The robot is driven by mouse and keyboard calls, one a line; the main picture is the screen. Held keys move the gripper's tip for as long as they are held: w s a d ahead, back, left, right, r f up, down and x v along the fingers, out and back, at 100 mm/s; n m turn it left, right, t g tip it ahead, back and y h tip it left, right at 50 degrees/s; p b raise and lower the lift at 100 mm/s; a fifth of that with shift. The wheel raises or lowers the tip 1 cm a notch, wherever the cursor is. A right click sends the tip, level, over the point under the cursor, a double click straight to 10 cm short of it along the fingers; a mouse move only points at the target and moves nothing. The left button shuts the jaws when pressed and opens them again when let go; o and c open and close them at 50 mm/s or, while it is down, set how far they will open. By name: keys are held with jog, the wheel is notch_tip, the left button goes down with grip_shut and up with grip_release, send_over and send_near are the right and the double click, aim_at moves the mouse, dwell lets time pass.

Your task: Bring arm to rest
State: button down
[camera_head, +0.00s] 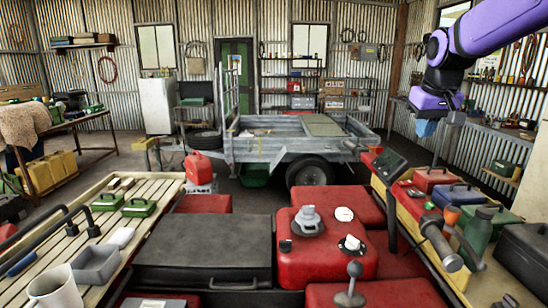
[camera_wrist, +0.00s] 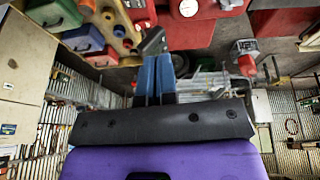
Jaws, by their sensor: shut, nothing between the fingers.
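My purple arm (camera_head: 495,32) reaches in from the upper right of the head view. My gripper (camera_head: 425,129) hangs below its wrist, its blue fingers pointing down above the right-hand bench area. In the wrist view my gripper's blue fingers (camera_wrist: 154,72) are side by side and shut, with nothing held between them. The wrist picture is upside down relative to the room.
A grey trailer (camera_head: 262,150) stands mid-room. A slatted bench (camera_head: 72,245) with a mug (camera_head: 55,290) is at left. Open floor lies beyond it.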

jog(key=s+a+f, duration=0.2)
jog(key=s, duration=1.3)
jog(key=s+a+f+t, duration=0.1)
jog(key=s+a+f, duration=0.1)
jog(key=s, duration=1.3)
jog(key=shift+a+f+y, duration=0.3)
jog(key=shift+a+f, duration=0.05)
jog(key=shift+a, duration=0.05)
